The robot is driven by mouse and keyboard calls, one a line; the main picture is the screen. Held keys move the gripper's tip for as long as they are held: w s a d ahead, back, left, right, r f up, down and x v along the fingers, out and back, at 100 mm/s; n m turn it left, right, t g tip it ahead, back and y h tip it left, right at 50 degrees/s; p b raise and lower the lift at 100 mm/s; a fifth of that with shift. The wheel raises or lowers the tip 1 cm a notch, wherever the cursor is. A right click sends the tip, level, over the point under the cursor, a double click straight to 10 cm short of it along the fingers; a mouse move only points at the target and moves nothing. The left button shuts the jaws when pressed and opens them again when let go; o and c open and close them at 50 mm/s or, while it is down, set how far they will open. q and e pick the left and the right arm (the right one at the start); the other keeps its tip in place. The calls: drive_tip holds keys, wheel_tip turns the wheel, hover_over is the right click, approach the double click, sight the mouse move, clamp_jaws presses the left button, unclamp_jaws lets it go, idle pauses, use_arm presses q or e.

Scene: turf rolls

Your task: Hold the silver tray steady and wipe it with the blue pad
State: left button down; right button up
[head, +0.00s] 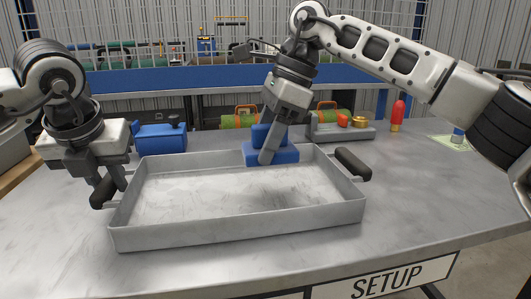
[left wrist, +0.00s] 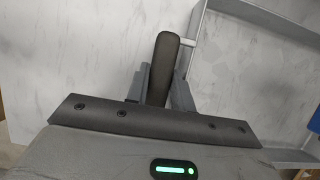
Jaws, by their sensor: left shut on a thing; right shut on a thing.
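The silver tray (head: 240,238) lies on the grey table, with a dark handle at each end. My left gripper (head: 108,187) is shut on the tray's left handle (head: 101,194). That dark handle also shows between the fingers in the left wrist view (left wrist: 161,70), with the tray's wall (left wrist: 197,25) to its right. My right gripper (head: 268,150) is shut on the blue pad (head: 286,155). The pad is at the tray's far side, right of the middle; whether it touches the tray floor cannot be told. The tray's right handle (head: 352,163) is free.
A blue box (head: 160,138) stands behind the tray at left. Green rolls with orange handles (head: 240,117), a grey holder (head: 340,132) and a red bottle (head: 397,115) stand at the back. The table (head: 420,190) is clear right of the tray. A "SETUP" sign (head: 385,280) is on its front edge.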

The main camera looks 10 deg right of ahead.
drive_tip(key=shift+r, duration=0.95)
use_arm(q)
drive_tip(key=c, duration=1.1)
unclamp_jaws()
drive_tip(key=shift+r, duration=0.1)
